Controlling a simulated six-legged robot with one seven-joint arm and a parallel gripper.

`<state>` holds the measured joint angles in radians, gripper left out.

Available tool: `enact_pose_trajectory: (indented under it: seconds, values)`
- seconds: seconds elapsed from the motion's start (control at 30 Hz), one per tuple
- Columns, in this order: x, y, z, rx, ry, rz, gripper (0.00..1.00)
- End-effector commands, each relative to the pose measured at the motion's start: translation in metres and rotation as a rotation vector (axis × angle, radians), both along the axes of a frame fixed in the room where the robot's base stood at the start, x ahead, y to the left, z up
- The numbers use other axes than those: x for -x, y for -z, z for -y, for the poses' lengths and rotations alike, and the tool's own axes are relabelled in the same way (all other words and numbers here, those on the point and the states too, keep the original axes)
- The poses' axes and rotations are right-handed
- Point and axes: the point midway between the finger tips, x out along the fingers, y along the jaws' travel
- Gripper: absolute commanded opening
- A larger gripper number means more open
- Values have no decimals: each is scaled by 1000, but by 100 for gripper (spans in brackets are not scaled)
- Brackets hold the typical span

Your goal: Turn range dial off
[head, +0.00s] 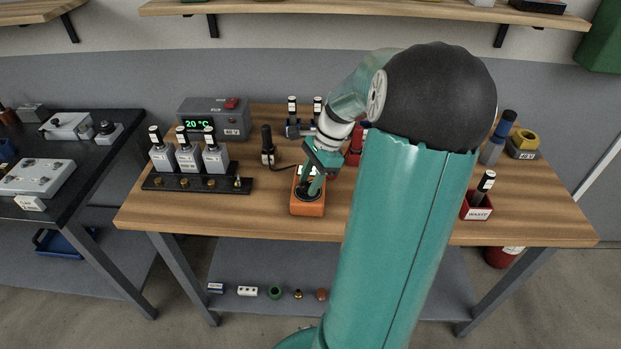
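An orange box (308,207) stands on the wooden table, left of my arm. Its top has a dark face where a dial would sit, but my gripper covers much of it. My gripper (310,190) points down at this top face, with its teal fingers at or just above the dark part. Whether the fingers touch a dial, and which way any dial points, cannot be made out. The gap between the fingers is too small to read.
A black rack (190,181) with several grey blocks stands left, before a grey box (219,116) reading 20 °C. A black handheld tool (268,147) with a cable stands close to the orange box. A red waste holder (477,208) is at right. Bare wood (270,220) lies in front.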

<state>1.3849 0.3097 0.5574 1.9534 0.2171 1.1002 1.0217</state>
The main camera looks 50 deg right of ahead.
Motion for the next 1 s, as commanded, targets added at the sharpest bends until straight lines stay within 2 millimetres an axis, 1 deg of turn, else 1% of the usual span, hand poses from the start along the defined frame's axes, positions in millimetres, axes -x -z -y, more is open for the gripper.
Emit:
enact_pose_trajectory:
  seconds: [0.1, 0.3, 0.67, 0.87, 1.0]
  values:
    - [0, 0, 0, 0, 0, 0, 37]
    - [0, 0, 0, 0, 0, 0, 0]
    - [0, 0, 0, -1, -33, 0, 0]
    - [-2, 0, -1, -1, -123, -1, 0]
    - [-2, 0, 0, -1, -225, -2, 0]
